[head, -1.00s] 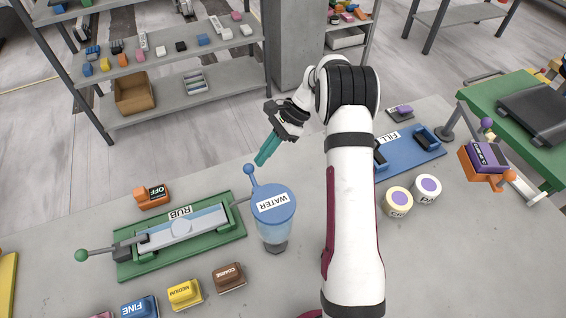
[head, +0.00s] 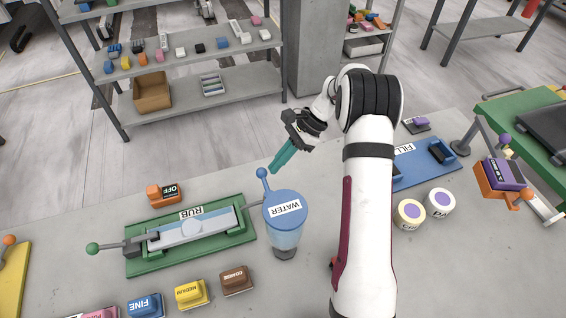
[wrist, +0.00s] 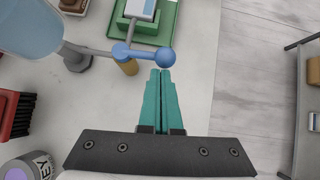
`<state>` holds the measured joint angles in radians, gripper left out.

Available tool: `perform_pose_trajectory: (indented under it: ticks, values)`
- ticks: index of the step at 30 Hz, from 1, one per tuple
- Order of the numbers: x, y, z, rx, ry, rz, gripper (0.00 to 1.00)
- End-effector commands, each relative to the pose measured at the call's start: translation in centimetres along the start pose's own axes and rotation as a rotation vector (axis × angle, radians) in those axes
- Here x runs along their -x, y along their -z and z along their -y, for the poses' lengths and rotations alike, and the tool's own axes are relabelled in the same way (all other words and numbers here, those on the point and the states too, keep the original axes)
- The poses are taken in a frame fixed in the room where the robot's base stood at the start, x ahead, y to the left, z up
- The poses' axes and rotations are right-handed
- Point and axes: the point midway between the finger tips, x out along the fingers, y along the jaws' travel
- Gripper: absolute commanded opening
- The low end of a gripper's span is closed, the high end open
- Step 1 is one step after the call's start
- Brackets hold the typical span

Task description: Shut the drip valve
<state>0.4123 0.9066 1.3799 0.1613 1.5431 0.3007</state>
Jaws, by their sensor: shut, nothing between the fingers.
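The blue drip valve lever (head: 262,174) with a round knob sticks out from the back of the water container (head: 287,212), above the slab. In the wrist view the lever's blue knob (wrist: 166,57) is just beyond my fingertips. My gripper (head: 275,170) has teal fingers, shut and empty, close to the right of the knob. In the wrist view the shut fingertips (wrist: 161,72) point at the knob; whether they touch it I cannot tell. The water container (wrist: 28,25) is partly cut off at the upper left there.
A green fixture marked RUB (head: 190,236) lies left of the water container, with an orange block marked OFF (head: 165,193) behind it. Coloured blocks stand in front. Two round tubs (head: 409,214) and a blue FILL fixture (head: 425,165) are to the right.

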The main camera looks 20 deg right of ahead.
Motion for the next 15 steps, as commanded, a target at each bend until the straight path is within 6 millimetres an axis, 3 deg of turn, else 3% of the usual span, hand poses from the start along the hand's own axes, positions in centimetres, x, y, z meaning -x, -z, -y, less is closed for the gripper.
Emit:
perform_pose_trajectory:
  ticks: [8,12,15]
  values:
    - [1.2,1.0,-0.2,0.000,0.003,-0.001,0.00]
    - [3.9,2.8,0.2,0.000,0.005,-0.003,0.00]
    - [7.0,2.7,0.4,0.001,0.007,-0.004,0.00]
